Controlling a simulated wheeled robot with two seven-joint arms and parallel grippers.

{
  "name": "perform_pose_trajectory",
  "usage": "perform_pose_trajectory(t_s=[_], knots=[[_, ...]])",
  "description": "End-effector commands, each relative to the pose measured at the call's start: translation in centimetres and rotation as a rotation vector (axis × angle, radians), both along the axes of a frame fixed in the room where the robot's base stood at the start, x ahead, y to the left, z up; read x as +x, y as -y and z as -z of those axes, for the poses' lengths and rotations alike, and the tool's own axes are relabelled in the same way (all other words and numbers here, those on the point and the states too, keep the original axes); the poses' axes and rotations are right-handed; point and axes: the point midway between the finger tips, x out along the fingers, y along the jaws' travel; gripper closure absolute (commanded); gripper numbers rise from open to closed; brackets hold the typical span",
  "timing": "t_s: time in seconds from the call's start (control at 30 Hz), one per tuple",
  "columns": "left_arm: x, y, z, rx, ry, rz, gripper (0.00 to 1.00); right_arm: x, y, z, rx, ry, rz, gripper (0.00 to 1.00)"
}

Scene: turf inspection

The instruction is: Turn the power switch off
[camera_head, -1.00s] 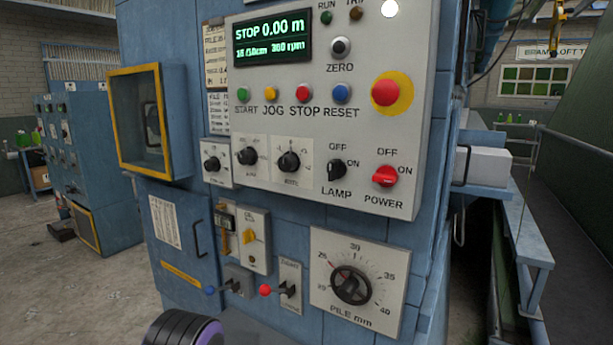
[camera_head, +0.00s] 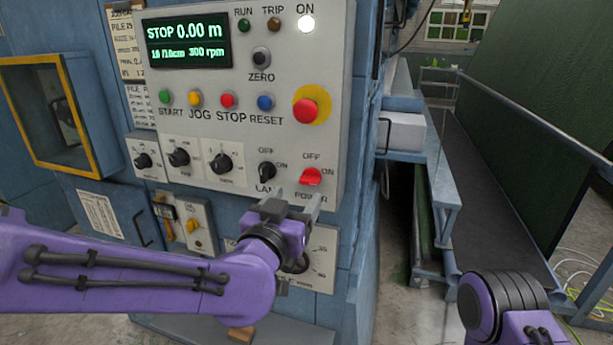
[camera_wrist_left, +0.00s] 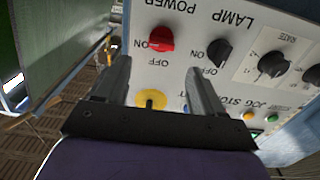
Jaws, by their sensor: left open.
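The red POWER switch (camera_head: 311,177) is on the grey control panel (camera_head: 330,120), OFF marked above it and ON to its right; its knob seems to lie towards ON. In the left wrist view the red switch (camera_wrist_left: 160,39) appears upside down, just beyond the gap between the fingertips. My left gripper (camera_head: 297,197) is open and empty, reaching in from the left just below the switch, and covers part of the LAMP and POWER labels. I cannot tell whether it touches the panel. Only part of my right arm shows at the lower right; its gripper is out of view.
The black LAMP switch (camera_head: 266,172) is close on the left. The red emergency button (camera_head: 306,110) on its yellow disc is above. The display (camera_head: 188,54) reads STOP 0.00 m and the ON light (camera_head: 306,23) glows white. A railed walkway (camera_head: 490,180) lies right.

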Motion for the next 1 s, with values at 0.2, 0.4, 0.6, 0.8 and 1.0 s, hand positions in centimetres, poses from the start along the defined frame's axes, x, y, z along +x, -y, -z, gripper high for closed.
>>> perform_pose_trajectory(t_s=[0.2,0.4,0.6,0.8,1.0], knots=[[4.8,1.5,-0.2,-0.003,-0.005,-0.002,0.32,0.0,0.0,-2.1,0.000,0.000,0.000,0.57],[7.0,2.2,0.0,-0.002,-0.003,-0.002,0.32,0.0,0.0,-2.8,0.000,0.000,0.000,0.57],[7.3,2.3,0.1,-0.002,-0.003,-0.002,0.32,0.0,0.0,-2.7,0.000,0.000,0.000,0.57],[7.3,2.3,0.1,-0.002,-0.003,-0.002,0.71,0.0,0.0,-2.7,0.000,0.000,0.000,0.57],[7.2,2.3,0.1,-0.003,-0.003,-0.002,0.88,0.0,0.0,-2.7,0.000,0.000,0.000,0.57]])
